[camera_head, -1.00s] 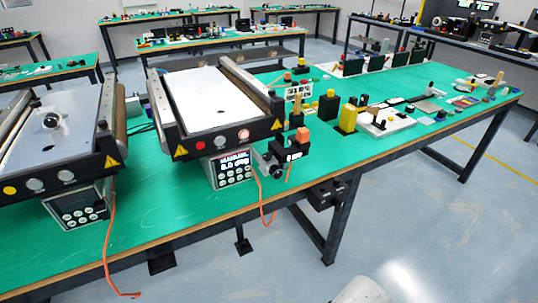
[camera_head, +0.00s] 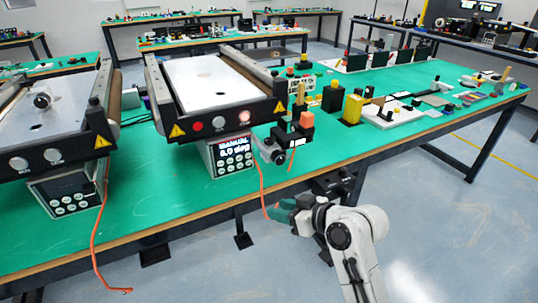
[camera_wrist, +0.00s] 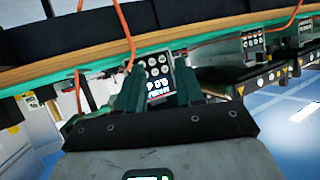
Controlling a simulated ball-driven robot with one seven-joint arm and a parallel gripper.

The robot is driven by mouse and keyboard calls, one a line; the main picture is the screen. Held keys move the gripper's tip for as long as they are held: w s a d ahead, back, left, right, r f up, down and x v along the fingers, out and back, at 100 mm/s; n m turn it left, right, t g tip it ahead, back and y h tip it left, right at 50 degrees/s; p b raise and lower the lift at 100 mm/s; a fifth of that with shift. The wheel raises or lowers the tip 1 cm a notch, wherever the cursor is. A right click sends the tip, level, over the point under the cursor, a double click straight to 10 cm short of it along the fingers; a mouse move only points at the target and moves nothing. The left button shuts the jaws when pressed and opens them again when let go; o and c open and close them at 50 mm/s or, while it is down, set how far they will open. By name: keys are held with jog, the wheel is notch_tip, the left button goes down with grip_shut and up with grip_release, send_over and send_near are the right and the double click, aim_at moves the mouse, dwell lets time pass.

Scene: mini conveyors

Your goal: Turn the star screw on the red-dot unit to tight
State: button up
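The red-dot unit is the middle mini conveyor (camera_head: 215,90), with a red dot (camera_head: 197,126) on its front bar and a lit display box (camera_head: 233,153) below. A dark knob-like part with a round grey face (camera_head: 279,157) sits by its lower right side; I cannot tell for sure whether this is the star screw or how tight it is. My gripper (camera_head: 283,208) is low in front of the table edge, below and apart from the unit. In the wrist view my gripper (camera_wrist: 159,78) has its two green fingers apart, with nothing held; a display panel (camera_wrist: 158,67) shows beyond them, upside down.
A second conveyor (camera_head: 60,115) stands at the left. Orange cables (camera_head: 261,190) hang over the table's front edge. A block with an orange top (camera_head: 306,120), a yellow block (camera_head: 352,108) and small parts crowd the right. Open floor lies in front of the table.

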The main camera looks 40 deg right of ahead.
aim_at(272, 143)
jog(key=w+d+r+t+h+b, duration=0.15)
jog(key=w+d+r+t, duration=0.3)
jog(key=d+r, duration=0.5)
jog(key=shift+t, duration=0.35)
jog(key=w, duration=0.6)
jog(key=w+a, duration=0.1)
jog(key=w, duration=0.2)
jog(key=shift+w+a, duration=0.1)
jog(key=shift+w, duration=0.25)
grip_shut()
